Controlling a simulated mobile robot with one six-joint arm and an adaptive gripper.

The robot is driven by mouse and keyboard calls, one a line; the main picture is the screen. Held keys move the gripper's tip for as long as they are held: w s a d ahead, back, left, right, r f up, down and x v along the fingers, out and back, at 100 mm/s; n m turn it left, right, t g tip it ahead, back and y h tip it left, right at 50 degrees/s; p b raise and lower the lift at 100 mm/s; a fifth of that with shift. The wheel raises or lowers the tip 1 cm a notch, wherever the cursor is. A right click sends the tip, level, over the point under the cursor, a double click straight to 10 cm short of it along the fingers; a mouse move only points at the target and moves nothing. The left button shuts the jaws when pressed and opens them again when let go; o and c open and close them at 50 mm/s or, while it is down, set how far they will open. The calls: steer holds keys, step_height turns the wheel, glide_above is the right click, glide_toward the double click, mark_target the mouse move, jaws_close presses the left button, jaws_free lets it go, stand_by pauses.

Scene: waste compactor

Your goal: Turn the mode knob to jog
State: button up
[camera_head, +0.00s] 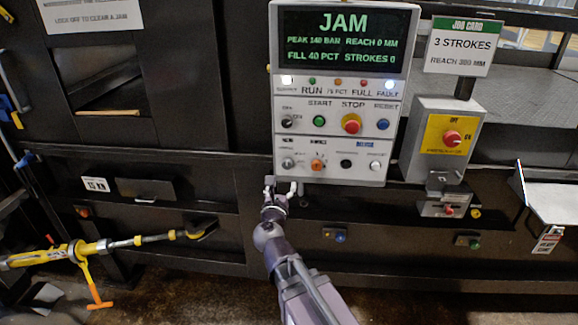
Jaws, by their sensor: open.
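The small labels over this row are too blurred to read surely, so I cannot tell the knob's setting. My gripper (284,185) is open and empty at the panel's lower left edge, below and left of the orange knob. No contact with the knob shows.
The screen (342,42) reads JAM. A red stop button (352,123) sits above the bottom row. A grey box with a red switch (452,138) stands at right. A yellow tool (75,252) with an orange handle is at lower left.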

mark_target(287, 166)
steer(key=w, duration=1.1)
steer(key=shift+w+d, duration=0.35)
